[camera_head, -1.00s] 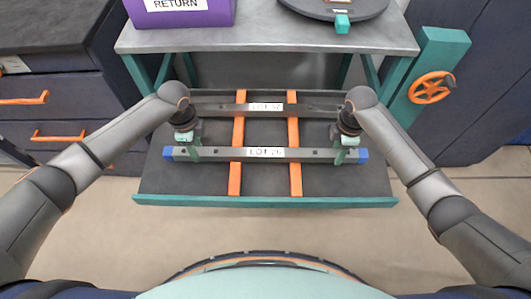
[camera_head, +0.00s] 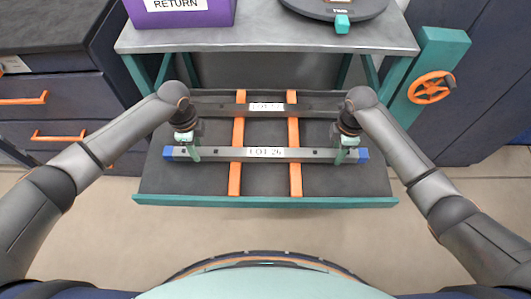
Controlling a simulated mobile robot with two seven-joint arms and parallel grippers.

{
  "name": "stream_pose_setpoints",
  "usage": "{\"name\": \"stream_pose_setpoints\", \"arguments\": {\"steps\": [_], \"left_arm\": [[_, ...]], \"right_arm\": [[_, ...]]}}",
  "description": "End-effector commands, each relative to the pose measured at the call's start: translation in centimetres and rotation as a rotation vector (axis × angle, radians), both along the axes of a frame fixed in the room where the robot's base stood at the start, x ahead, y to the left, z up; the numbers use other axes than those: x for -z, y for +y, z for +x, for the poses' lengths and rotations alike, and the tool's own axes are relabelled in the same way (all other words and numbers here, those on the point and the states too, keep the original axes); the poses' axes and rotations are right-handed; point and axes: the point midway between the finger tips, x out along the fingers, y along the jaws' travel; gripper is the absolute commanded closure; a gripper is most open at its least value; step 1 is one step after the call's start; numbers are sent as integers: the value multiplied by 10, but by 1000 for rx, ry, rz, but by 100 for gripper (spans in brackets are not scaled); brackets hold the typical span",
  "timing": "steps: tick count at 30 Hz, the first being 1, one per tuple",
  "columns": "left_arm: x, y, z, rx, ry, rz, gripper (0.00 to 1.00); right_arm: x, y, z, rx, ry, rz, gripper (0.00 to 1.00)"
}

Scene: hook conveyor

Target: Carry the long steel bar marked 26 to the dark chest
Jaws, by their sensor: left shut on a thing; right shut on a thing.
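The long steel bar marked LOT 26 (camera_head: 265,155) has blue ends and lies across two orange strips on the dark lower shelf. I cannot tell whether it touches the strips or is held just above them. My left gripper (camera_head: 190,152) is shut on the bar near its left end. My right gripper (camera_head: 343,153) is shut on it near its right end. A dark chest of drawers (camera_head: 68,114) with orange handles stands at the left, its dark top (camera_head: 45,25) partly in view.
A second labelled bar (camera_head: 265,107) lies behind the first on the orange strips (camera_head: 238,179). The grey upper table (camera_head: 265,40) overhangs the shelf (camera_head: 350,185) and carries a purple RETURN bin (camera_head: 180,16) and a dark round device (camera_head: 335,8). An orange handwheel (camera_head: 432,88) stands at right.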

Motion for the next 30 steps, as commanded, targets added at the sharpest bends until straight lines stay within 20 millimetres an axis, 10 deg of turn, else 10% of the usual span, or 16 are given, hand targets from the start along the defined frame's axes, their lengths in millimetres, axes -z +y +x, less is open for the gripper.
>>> {"name": "stream_pose_setpoints", "arguments": {"steps": [30], "left_arm": [[-52,1,1,-1,-2,1,100]], "right_arm": [[-52,-1,1,1,-3,-1,100]]}}
